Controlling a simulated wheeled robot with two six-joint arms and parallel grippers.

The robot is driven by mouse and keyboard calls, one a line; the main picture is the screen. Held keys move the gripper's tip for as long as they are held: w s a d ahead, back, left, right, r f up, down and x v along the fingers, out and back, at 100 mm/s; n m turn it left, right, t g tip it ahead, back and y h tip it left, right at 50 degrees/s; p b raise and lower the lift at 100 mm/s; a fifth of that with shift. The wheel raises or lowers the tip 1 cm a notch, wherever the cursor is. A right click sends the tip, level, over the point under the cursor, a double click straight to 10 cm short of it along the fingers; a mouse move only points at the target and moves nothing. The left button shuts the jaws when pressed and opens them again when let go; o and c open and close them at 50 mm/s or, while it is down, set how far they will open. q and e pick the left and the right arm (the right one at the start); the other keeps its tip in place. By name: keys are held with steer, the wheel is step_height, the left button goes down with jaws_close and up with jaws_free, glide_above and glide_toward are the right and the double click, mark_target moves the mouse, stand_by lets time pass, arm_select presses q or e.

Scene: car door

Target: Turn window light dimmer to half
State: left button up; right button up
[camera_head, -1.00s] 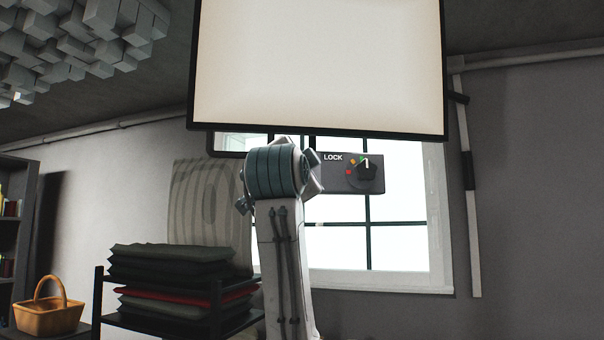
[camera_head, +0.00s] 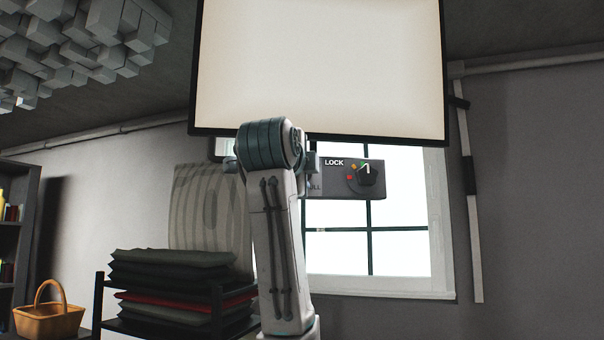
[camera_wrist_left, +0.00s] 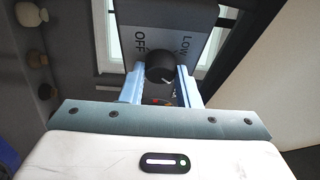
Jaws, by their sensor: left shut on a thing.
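The dimmer knob (camera_wrist_left: 160,67) is black and round, on a grey panel marked OFF and LOW in the left wrist view. A white line on it points toward the lower right of that view. My left gripper (camera_wrist_left: 162,78) is shut on the knob, one blue-grey finger on each side. In the head view, the control panel (camera_head: 340,190) hangs below the large lit screen, and my left arm hides its left part and the knob. Letters ending in "ULL" show at the arm's edge. My right gripper is not in view.
A second black knob (camera_head: 368,173), marked LOCK with coloured dots, sits at the panel's right end. The lit screen (camera_head: 320,65) is just above the arm. A window (camera_head: 400,245) is behind. Stacked cushions (camera_head: 165,270) and a basket (camera_head: 48,316) stand lower left.

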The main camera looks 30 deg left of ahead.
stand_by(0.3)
arm_select(q)
steer(key=o, duration=1)
steer(key=shift+s, duration=0.1)
steer(key=b+v, duration=0.7)
steer(key=v, duration=0.3)
steer(key=shift+s+d, duration=0.2)
